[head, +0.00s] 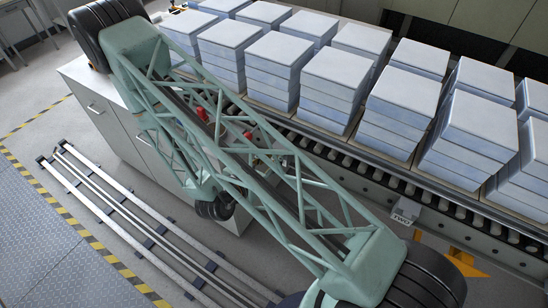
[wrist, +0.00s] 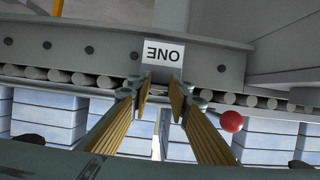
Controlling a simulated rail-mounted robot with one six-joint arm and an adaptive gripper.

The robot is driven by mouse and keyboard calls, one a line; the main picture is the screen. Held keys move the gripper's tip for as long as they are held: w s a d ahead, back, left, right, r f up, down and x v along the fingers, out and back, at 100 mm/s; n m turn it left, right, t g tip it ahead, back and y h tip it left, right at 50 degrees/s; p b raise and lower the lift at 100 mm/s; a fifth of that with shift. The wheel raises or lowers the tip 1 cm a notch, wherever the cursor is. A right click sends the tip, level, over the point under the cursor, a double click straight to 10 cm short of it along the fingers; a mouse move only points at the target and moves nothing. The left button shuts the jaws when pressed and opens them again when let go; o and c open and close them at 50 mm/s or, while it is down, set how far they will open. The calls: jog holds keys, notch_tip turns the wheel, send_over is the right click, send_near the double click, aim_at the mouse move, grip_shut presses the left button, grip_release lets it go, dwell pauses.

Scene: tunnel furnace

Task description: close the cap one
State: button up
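In the wrist view a white label reading ONE (wrist: 163,52), upside down, is fixed to a grey metal side rail. My gripper (wrist: 161,88) is open, with its two ribbed fingers apart and nothing between them. The fingertips appear just below the label in the picture; I cannot tell whether they touch anything. A red ball-shaped knob (wrist: 232,121) is right of the fingers, apart from them. I cannot tell which part is the cap. In the head view my arm's lattice link covers much of this area, and my gripper cannot be made out there.
Stacks of pale blocks (head: 335,75) stand on a roller conveyor (head: 310,146). Red parts (head: 203,114) show behind my arm link. A grey cabinet (head: 105,118) stands at left. Floor rails (head: 125,215) run along the front left. Another small label (head: 402,219) is on the conveyor side.

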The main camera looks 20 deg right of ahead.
jog(key=o, duration=0.4)
jog(key=shift+o, duration=0.2)
jog(key=shift+s+a, duration=0.1)
jog(key=shift+a, duration=0.1)
jog(key=v, duration=1.1)
jog(key=shift+s+a+r, duration=0.2)
jog(key=shift+r, duration=0.05)
dwell(0.4)
dwell(0.5)
